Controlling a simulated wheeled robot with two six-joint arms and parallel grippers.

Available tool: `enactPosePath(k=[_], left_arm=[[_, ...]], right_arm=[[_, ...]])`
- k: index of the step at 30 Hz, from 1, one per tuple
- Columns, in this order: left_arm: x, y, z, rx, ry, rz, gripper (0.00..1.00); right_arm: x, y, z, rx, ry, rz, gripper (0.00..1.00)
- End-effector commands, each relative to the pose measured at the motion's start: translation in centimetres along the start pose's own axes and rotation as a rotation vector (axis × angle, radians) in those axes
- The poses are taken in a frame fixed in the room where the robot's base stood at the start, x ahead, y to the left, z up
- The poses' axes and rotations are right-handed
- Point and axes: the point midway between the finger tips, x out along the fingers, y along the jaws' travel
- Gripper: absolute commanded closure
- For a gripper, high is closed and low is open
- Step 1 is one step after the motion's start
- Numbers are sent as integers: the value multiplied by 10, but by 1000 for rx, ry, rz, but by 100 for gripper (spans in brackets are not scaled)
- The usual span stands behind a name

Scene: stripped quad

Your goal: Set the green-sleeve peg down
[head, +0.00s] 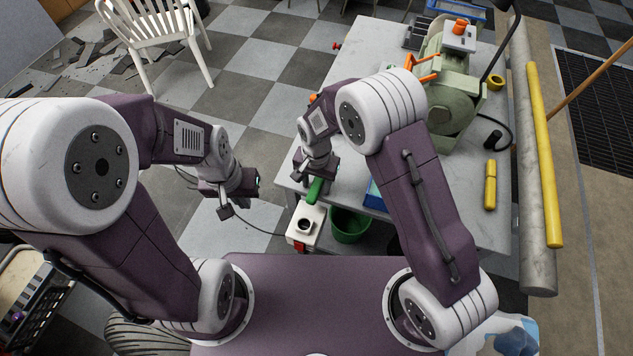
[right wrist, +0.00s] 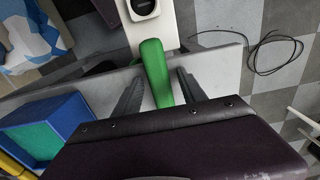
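A green rounded piece (head: 315,190), which I take to be the green-sleeve peg, is at the table's near edge, beside a white box with a black round socket (head: 304,226). It also shows in the right wrist view (right wrist: 153,62), its far end overlapping the white box (right wrist: 165,25). My right gripper (head: 312,186) is around it, one finger on each side. In the right wrist view the fingers (right wrist: 161,85) stand apart with narrow gaps beside the green. What supports the peg is hidden. My left gripper (head: 243,200) is off the table's left side; its fingers are unclear.
The grey table (head: 463,205) holds a green machine (head: 450,105), a yellow cylinder (head: 490,185) and a blue bin (right wrist: 45,128) close to my right gripper. A green bucket (head: 350,226) stands beside the white box. A white chair (head: 155,35) is at back left.

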Motion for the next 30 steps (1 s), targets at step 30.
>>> enactPosePath(k=[30], left_arm=[[-6,0,-1,0,0,0,100]], right_arm=[[-123,0,0,0,-1,1,51]])
